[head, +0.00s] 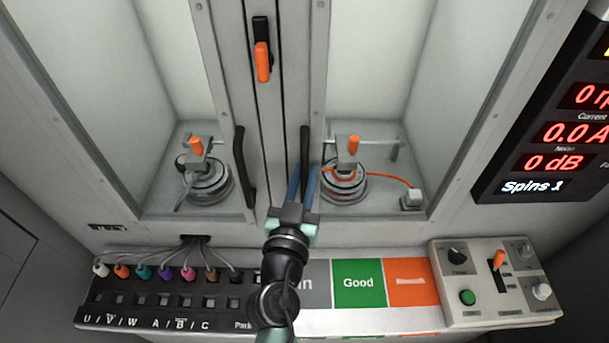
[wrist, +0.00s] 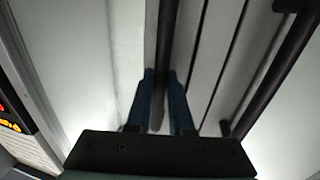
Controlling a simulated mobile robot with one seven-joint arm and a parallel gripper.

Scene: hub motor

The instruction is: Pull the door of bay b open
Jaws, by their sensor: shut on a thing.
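Two windowed bays stand side by side in the head view. The right bay's door has a black upright handle (head: 304,146) on its left edge. My gripper (head: 303,180) is shut on the lower part of this handle, one blue finger on each side. The wrist view shows the same handle (wrist: 167,45) between the fingers (wrist: 162,100). The left bay's door has its own black handle (head: 240,165), free of my gripper. Both doors look closed. No readable label tells which bay is b. Inside the right bay is a motor (head: 345,187) with an orange cable.
A black latch with an orange lever (head: 262,60) sits on the post between the doors. Below are a plug panel (head: 165,295), a green Good bin (head: 358,283), an orange bin (head: 411,283) and a control box (head: 492,282). A display (head: 560,130) hangs at right.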

